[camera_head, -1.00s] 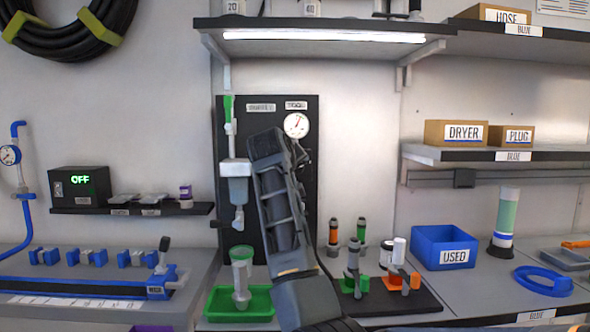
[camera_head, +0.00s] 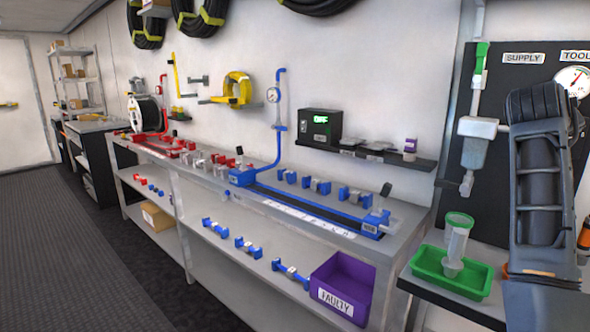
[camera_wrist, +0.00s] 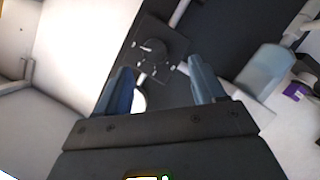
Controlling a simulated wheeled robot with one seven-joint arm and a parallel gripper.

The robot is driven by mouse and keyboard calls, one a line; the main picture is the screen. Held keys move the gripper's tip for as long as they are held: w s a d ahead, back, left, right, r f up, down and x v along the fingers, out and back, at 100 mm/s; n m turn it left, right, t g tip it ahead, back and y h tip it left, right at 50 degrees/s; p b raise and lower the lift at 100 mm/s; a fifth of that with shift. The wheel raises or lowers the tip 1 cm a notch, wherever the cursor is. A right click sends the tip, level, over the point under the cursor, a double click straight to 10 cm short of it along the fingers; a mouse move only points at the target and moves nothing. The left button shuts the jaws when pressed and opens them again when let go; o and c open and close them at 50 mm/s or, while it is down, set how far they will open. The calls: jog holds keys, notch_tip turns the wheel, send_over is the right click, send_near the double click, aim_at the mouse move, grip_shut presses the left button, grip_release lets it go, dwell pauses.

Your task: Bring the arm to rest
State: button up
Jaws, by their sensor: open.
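My arm stands folded up at the right of the head view, in front of the black panel (camera_head: 515,80). I cannot make out its fingers there. In the wrist view my gripper (camera_wrist: 163,85) is open, its two fingers well apart with nothing between them. Beyond the fingers the wrist view shows a dark panel with a round black fitting (camera_wrist: 155,52) and a grey-blue cup-like part (camera_wrist: 265,70) to the right. The fingers look clear of both, though depth is hard to judge.
A green tray (camera_head: 425,268) with a clear cup (camera_head: 458,240) sits beside my arm. A purple FAULTY bin (camera_head: 345,285) is on the lower shelf. A blue fixture (camera_head: 320,210) lies along the bench. The floor (camera_head: 70,240) at the left is clear.

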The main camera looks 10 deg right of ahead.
jog(key=s+a+f+n+t+y, duration=0.15)
jog(key=a+f, duration=0.35)
jog(key=f, duration=0.5)
jog(key=s+a+f+n+t+y, duration=0.1)
jog(key=a+f+n+t, duration=0.3)
jog(key=f, duration=0.7)
jog(key=s+a+f+t+y, duration=0.1)
jog(key=s+a+f+y, duration=0.3)
jog(key=s+a+f, duration=0.95)
jog(key=s+a+t+y, duration=0.1)
jog(key=s+a+y, duration=0.1)
jog(key=s+a, duration=0.45)
jog(key=s+a+y, duration=0.2)
jog(key=s+a, duration=0.1)
jog(key=s, duration=0.7)
jog(key=s+a+t+y, duration=0.15)
jog(key=s+a, duration=0.25)
jog(key=s, duration=0.4)
jog(key=s+a+r+m+y, duration=0.1)
jog(key=s+a+r, duration=0.1)
jog(key=s+r, duration=0.3)
jog(key=s, duration=0.3)
jog(key=shift+s+a+g, duration=0.25)
jog(key=shift+s+g, duration=0.05)
